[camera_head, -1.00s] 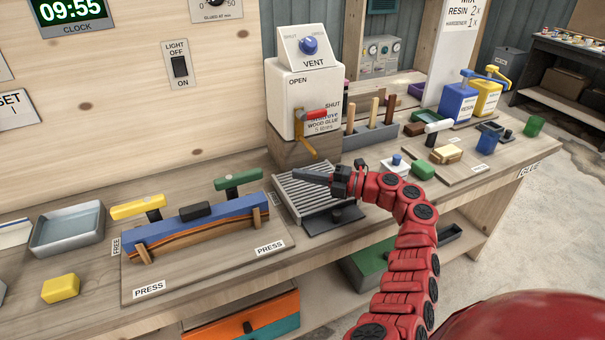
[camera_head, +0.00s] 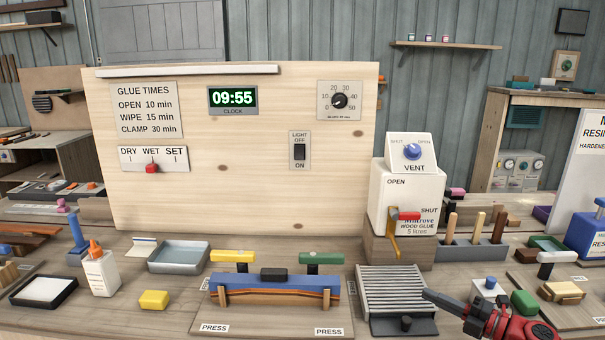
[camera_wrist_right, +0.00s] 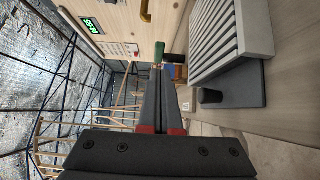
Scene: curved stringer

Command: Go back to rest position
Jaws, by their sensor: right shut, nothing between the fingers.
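My right gripper (camera_head: 432,296) shows at the lower right of the head view, in front of the grey ribbed rack. Its fingers are shut with nothing between them and point left, close to the rack's right side. In the right wrist view the closed dark fingers (camera_wrist_right: 163,103) run up the middle of the picture, with the ribbed rack (camera_wrist_right: 220,45) to their right. Most of my right arm is below the head view's lower edge. My left gripper is not in view.
The press (camera_head: 272,284) with its yellow and green handles stands left of the rack (camera_head: 391,283). The white glue dispenser (camera_head: 392,196) with a red lever stands behind the rack.

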